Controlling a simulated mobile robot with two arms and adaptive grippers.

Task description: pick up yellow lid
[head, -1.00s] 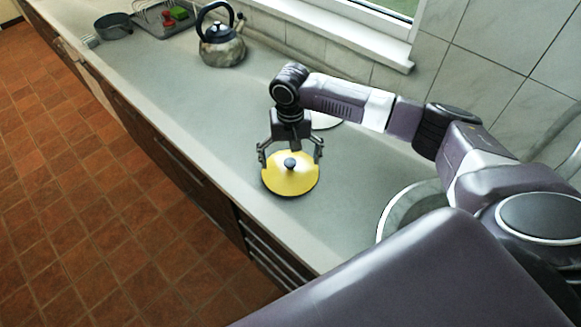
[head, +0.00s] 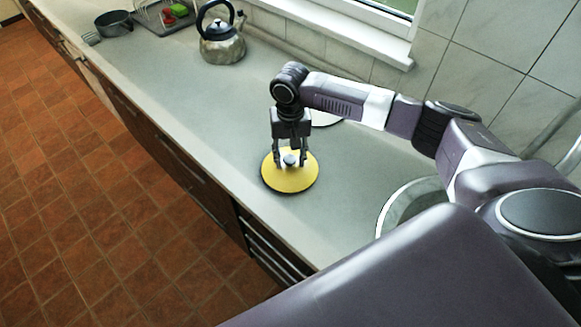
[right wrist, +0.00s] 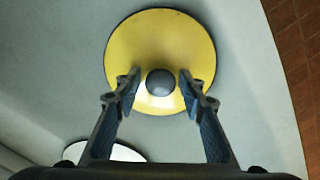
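The yellow lid (head: 290,182) is round with a dark rim and a dark round knob (head: 289,160); it lies flat on the grey counter. It also shows in the right wrist view (right wrist: 160,40), with its knob (right wrist: 160,82) in the middle. My right gripper (head: 290,162) points down over the lid, one finger on each side of the knob. In the right wrist view its fingertips (right wrist: 158,88) are partly closed, with a small gap between each and the knob. My left gripper is not in view.
A white round thing (head: 327,119) lies behind my right gripper, partly hidden. A kettle (head: 222,45), a dark pot (head: 114,24) and a dish rack (head: 165,20) stand farther back. A round sink (head: 398,207) is at the right. The counter left of the lid is clear.

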